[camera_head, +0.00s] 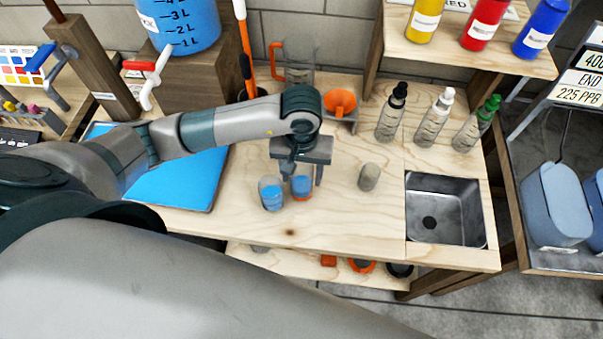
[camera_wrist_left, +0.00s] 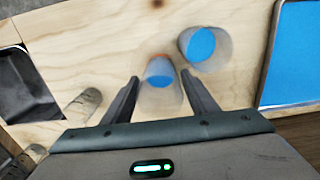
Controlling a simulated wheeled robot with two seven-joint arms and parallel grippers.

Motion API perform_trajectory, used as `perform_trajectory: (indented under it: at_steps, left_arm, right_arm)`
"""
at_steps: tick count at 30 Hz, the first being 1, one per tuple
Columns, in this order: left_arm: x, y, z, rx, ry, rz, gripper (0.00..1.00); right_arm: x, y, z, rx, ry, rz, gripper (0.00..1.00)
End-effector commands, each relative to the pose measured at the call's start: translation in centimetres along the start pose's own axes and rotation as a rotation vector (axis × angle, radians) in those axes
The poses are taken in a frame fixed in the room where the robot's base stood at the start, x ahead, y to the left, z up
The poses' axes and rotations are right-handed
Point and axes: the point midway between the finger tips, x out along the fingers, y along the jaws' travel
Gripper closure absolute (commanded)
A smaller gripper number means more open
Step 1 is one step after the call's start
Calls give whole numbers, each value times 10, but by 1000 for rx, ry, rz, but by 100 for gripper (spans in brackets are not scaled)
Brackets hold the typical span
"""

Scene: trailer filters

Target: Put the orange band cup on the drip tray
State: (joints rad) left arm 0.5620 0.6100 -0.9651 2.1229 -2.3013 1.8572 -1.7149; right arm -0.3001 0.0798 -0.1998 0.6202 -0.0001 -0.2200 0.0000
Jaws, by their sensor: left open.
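The orange band cup (camera_head: 301,187) is a small clear cup with blue inside and an orange band, standing on the wooden worktop. It also shows in the left wrist view (camera_wrist_left: 160,75). My left gripper (camera_head: 299,174) is open above it, with a finger on either side of the cup; I cannot tell whether they touch it. A flat blue tray with a grey rim (camera_head: 172,188), which looks like the drip tray, lies to the left, partly hidden by my left arm. Its edge shows at the right of the left wrist view (camera_wrist_left: 300,60). My right gripper is not in view.
A second blue-filled cup (camera_head: 271,194) stands close on the left. A grey cup (camera_head: 369,177) and a metal sink (camera_head: 445,210) are to the right. A blue dispenser (camera_head: 182,22) has a tap near the tray.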

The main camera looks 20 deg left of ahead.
Motion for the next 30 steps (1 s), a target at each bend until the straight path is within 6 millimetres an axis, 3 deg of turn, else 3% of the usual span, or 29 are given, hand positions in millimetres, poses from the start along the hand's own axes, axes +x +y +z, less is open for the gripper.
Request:
perform_trajectory:
  at_steps: [15,21,30]
  left_arm:
    - [-91,0,-1,1,3,0,47]
    - [-107,0,0,1,2,0,47]
    - [-109,0,0,0,1,-1,47]
  right_arm:
    - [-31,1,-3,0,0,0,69]
    - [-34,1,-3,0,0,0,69]
    - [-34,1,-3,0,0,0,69]
